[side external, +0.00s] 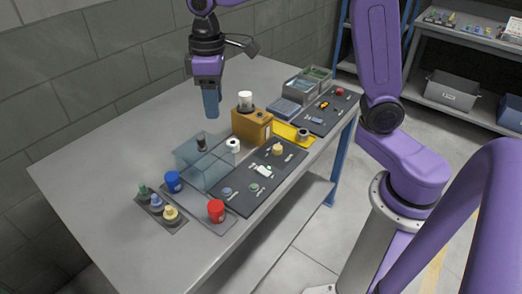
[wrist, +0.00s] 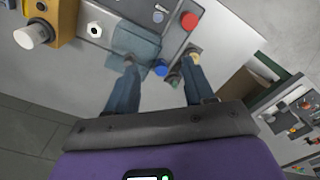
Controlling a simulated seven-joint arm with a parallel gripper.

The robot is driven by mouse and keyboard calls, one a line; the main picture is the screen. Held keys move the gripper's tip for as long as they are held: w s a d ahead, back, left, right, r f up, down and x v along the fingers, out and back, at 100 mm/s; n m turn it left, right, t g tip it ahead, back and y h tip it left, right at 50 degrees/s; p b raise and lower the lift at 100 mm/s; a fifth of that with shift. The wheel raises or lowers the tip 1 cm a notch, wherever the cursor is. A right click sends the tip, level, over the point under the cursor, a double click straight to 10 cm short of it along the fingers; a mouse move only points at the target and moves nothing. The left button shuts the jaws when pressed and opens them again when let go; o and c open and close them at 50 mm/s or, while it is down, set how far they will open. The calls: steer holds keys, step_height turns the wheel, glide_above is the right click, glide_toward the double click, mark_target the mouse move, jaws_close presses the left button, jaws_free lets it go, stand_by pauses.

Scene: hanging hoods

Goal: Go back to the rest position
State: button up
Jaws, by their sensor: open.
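My gripper (side external: 210,102) hangs above the back part of the grey table, pointing down, with nothing seen between its fingers. In the wrist view its two dark blue fingers stand wide apart, with the open gripper (wrist: 161,62) over the table. In the side view it is above and behind the clear box (side external: 203,160), to the left of an orange-brown block (side external: 252,124) with a white cylinder (side external: 245,100) on top. The clear box also shows in the wrist view (wrist: 138,42).
A dark panel (side external: 235,196), grey bins (side external: 300,90) and another panel (side external: 335,112) line the right side. The table's left half is clear; a wall is behind.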

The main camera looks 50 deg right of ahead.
steer(key=s+d+f+n, duration=0.2)
steer(key=s+d, duration=0.2)
steer(key=s, duration=0.9)
steer(key=s+d+f+n, duration=0.3)
steer(key=s+d, duration=0.1)
steer(key=s, duration=0.8)
steer(key=shift+s+d+f, duration=0.15)
steer(key=shift+s, duration=0.2)
